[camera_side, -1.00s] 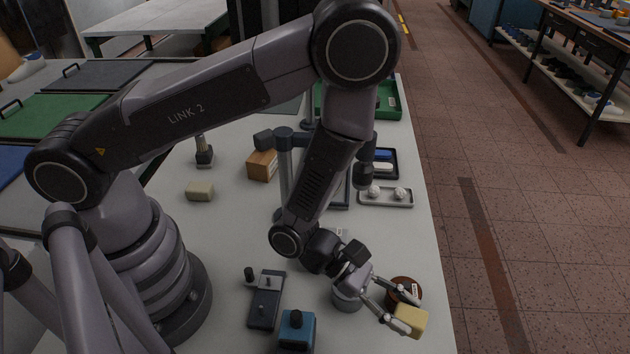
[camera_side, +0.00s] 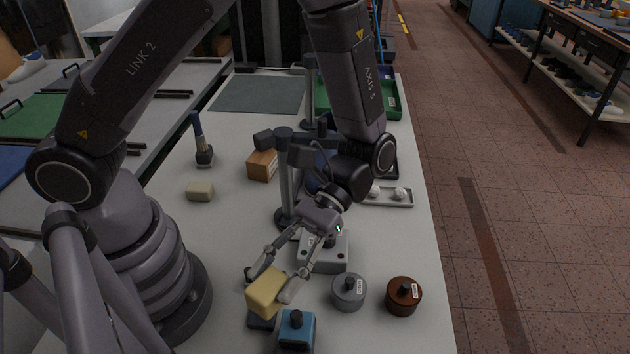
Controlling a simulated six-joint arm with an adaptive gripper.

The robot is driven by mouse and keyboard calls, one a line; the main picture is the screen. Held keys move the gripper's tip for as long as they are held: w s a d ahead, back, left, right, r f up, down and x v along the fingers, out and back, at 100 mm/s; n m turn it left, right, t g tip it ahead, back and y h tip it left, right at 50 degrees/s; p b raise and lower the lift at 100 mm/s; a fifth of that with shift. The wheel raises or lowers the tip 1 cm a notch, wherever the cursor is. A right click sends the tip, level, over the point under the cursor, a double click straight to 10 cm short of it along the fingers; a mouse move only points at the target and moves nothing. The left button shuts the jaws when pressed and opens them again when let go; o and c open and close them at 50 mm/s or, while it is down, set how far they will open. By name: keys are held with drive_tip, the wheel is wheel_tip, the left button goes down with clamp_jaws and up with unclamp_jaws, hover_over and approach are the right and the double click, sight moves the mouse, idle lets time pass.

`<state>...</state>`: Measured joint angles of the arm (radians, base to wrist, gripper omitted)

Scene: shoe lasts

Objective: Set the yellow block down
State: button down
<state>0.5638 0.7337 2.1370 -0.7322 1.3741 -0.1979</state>
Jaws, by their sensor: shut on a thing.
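The yellow block (camera_side: 265,294) is held between the fingertips of my gripper (camera_side: 271,282), in the front middle of the table. My gripper is shut on it, with the fingers pointing down and to the left. The block appears above a dark flat holder (camera_side: 261,323), which it mostly hides. I cannot tell how far the block is above the holder or whether they touch.
A blue pot (camera_side: 297,332) stands close in front of the block. A grey pot (camera_side: 348,292) and a brown pot (camera_side: 403,297) stand to the right. A grey-white box (camera_side: 325,252) and a stand post (camera_side: 285,175) are behind the gripper.

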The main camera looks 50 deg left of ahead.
drive_tip(key=w+a+r+m+t+y, duration=0.2)
drive_tip(key=w+a+m+t+y, duration=0.3)
drive_tip(key=w+a+m+y, duration=0.55)
drive_tip(key=w+a+r+m+t+y, duration=0.4)
drive_tip(key=a+m, duration=0.3)
drive_tip(key=a, duration=0.6)
drive_tip(key=w+a+r+m+t, duration=0.25)
drive_tip(key=w+m+t, duration=0.2)
drive_tip(key=w, duration=0.35)
drive_tip(key=w+a+r+m+t, duration=0.1)
drive_tip(key=w+r+m+t, duration=0.25)
drive_tip(key=w+t, duration=0.3)
drive_tip(key=w+d+m+t+h, duration=0.4)
drive_tip(key=w+m+t+h, duration=0.3)
drive_tip(key=w+m, duration=0.4)
drive_tip(key=w+a+f+n+g+y, duration=0.2)
drive_tip(key=w+a+f+n, duration=0.1)
drive_tip(key=a, duration=0.5)
drive_tip(key=w+a+f+n+g+y, duration=0.2)
drive_tip(key=a+n, duration=0.1)
drive_tip(key=a, duration=0.5)
drive_tip(key=n+g+y, duration=0.4)
drive_tip(key=n+g, duration=1)
hover_over(239, 135)
wheel_tip(239, 135, down, 24)
drive_tip(key=shift+a+r, duration=0.1)
drive_tip(key=shift+a, duration=0.05)
drive_tip(key=shift+f, duration=2.2)
